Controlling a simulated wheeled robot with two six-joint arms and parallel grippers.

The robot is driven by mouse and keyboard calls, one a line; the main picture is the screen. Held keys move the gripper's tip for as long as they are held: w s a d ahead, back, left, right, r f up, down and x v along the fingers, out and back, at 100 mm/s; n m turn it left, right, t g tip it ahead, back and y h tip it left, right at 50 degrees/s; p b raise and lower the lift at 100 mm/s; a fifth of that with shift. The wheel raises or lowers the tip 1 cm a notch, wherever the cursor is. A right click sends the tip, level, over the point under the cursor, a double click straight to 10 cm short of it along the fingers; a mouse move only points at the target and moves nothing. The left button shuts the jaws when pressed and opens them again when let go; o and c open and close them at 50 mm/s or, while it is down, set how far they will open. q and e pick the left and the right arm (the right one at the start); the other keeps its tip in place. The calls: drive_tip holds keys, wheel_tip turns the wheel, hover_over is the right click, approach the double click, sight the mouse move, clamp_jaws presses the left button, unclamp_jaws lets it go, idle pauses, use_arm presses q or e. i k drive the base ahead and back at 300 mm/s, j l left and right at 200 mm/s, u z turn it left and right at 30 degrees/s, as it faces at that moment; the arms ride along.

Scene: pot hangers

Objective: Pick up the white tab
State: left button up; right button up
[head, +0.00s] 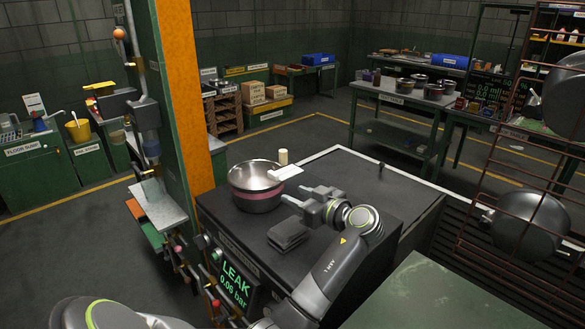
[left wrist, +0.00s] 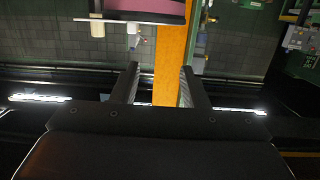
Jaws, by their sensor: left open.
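The white tab (head: 285,172) is a small flat piece at the right rim of a steel pot (head: 256,199) with a pink band, on the dark bench. A cream cylinder (head: 283,157) rises at the tab. My left gripper (head: 294,195) is open and empty, to the right of the pot and below the tab, its fingers pointing left. My right gripper is out of view.
A dark flat block (head: 288,234) lies on the bench (head: 375,195) in front of my gripper. An orange and green column (head: 180,90) stands just left of the pot. A rack with pans (head: 530,222) is at the right.

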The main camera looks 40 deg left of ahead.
sight(284, 174)
drive_tip(key=i+j, duration=0.1)
drive_tip(key=j, duration=0.2)
drive_tip(key=i+j, duration=0.1)
drive_tip(key=j, duration=0.2)
drive_tip(key=j+z, duration=0.15)
drive_tip(key=j, duration=0.55)
drive_tip(key=i, duration=0.05)
